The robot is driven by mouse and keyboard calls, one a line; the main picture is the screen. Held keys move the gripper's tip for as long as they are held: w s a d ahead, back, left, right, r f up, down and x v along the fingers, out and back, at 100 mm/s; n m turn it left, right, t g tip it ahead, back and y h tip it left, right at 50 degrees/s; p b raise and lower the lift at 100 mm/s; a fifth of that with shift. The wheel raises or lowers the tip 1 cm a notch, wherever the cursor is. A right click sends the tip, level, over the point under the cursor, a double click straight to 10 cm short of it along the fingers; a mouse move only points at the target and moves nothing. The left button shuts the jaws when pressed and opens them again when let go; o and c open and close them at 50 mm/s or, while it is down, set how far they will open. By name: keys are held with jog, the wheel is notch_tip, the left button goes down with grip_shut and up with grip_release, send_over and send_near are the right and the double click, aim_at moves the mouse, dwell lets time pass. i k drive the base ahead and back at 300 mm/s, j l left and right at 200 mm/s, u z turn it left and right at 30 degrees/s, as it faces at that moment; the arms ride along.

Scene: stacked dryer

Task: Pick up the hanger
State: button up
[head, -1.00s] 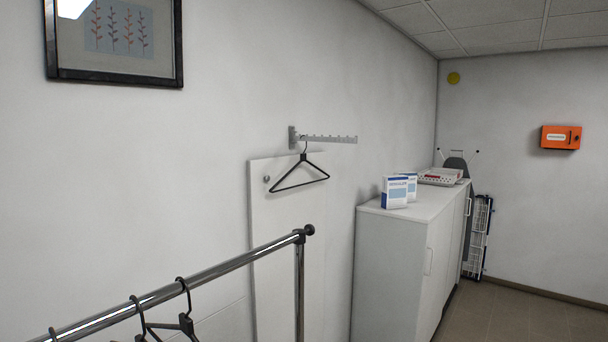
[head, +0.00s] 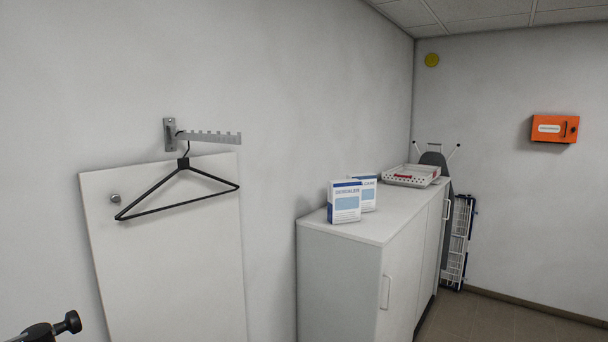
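A black hanger (head: 178,191) hangs by its hook from a grey notched wall rail (head: 209,137) at the left of the head view. It hangs free of clothes, in front of a white panel (head: 170,265) on the wall. The hook end sits near the wall end of the rail.
A white cabinet (head: 345,265) stands right of the hanger, with two boxes (head: 345,202) and a white basket (head: 411,175) on top. An orange wall box (head: 554,128) is at the right.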

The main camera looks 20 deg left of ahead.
aim_at(184, 163)
jog(key=i+u, duration=0.4)
jog(key=i+l+u, duration=0.15)
jog(key=i+u, duration=0.2)
jog(key=i, duration=0.15)
jog(key=i+l+u, duration=0.25)
jog(key=i+u, duration=0.15)
jog(key=i+l+u, duration=0.35)
jog(key=i+l, duration=0.05)
